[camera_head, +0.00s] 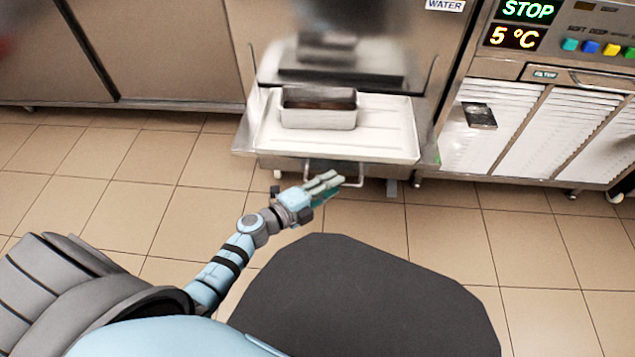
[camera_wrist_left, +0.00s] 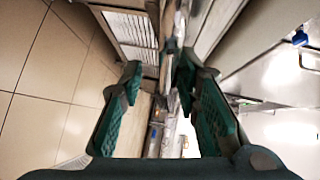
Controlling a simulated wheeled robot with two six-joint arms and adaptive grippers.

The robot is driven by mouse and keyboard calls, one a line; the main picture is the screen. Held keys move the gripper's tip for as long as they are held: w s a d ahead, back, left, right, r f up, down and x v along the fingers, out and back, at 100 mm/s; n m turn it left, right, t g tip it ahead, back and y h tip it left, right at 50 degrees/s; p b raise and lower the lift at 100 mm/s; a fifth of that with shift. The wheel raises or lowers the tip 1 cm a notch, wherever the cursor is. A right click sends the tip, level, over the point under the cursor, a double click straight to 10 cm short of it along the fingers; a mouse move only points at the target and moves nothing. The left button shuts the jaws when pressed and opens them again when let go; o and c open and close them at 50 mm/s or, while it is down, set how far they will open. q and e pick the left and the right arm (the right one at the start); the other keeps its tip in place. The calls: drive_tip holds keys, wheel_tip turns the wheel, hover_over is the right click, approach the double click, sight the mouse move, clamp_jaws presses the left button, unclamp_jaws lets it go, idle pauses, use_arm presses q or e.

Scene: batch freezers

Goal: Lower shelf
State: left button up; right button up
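The pale shelf (camera_head: 390,140) juts out from the front of the freezer, with a metal rectangular pan (camera_head: 318,116) standing on it. A thin bar handle (camera_head: 361,174) sits under the shelf's front edge. My left gripper (camera_head: 327,184) is at this handle, just below and in front of the shelf. In the left wrist view, the two green fingers of my left gripper (camera_wrist_left: 160,75) are apart, with narrow metal parts (camera_wrist_left: 165,100) seen between them. I cannot tell whether the fingers touch the handle. My right gripper is out of view.
The steel freezer body (camera_head: 430,60) rises behind the shelf. A control panel (camera_head: 560,35) and white louvred panels (camera_head: 500,110) stand to the right. Steel cabinets (camera_head: 170,50) stand at the left. The tiled floor (camera_head: 150,195) in front is clear.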

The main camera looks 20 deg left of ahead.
use_arm(q)
drive_tip(key=v, duration=1.1)
